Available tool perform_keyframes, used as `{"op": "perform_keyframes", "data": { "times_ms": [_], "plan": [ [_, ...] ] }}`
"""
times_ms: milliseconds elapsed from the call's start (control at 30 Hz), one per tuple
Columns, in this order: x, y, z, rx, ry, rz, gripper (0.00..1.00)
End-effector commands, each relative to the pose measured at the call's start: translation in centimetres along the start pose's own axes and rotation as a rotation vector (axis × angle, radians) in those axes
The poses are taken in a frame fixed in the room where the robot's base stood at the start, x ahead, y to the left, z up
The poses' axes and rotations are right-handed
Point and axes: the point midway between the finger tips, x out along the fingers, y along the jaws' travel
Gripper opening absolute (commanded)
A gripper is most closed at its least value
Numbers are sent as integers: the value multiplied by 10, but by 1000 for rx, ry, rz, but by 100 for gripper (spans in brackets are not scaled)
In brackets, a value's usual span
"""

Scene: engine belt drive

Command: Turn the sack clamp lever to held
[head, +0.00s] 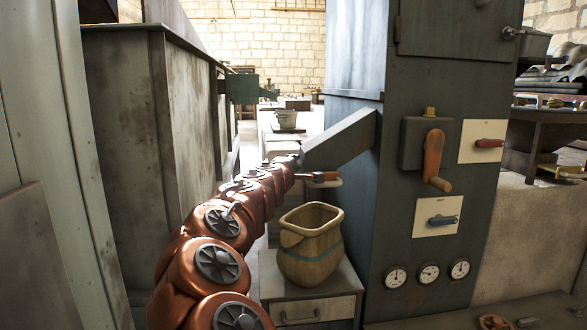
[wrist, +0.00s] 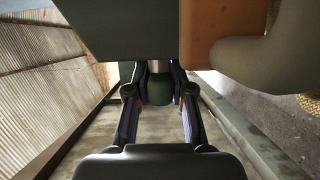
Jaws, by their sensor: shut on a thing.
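In the wrist view my gripper (wrist: 159,88) has its two fingers closed around a dark green grip (wrist: 160,94) on a short metal shaft, which looks like the sack clamp lever's handle. The shaft goes up under a dark grey block (wrist: 120,28). An orange part (wrist: 203,32) and a rounded beige piece (wrist: 262,58) lie right of the block. In the head view a red-orange part (head: 318,176) shows just below the sloping grey chute (head: 340,140). There my fingers and the green grip cannot be made out. I cannot read the lever's setting.
An open tan sack (head: 311,250) with a green band stands on a small cabinet (head: 310,307) below the chute. A large grey casing (head: 135,130) stands left.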

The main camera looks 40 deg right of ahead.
Motion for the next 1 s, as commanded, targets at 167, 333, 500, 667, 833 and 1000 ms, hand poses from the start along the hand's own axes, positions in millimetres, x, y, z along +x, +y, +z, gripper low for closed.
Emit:
{"op": "perform_keyframes", "data": {
  "times_ms": [167, 333, 500, 667, 833, 1000],
  "plan": [
    [0, -2, 3, 9, -7, 27, 0],
    [1, -2, 3, 16, -8, 41, 0],
    [1, -2, 3, 19, -7, 46, 0],
    [1, -2, 2, 20, -6, 47, 0],
    [1, -2, 2, 20, -6, 47, 0],
    [0, -1, 1, 20, -4, 47, 37]
  ]
}}
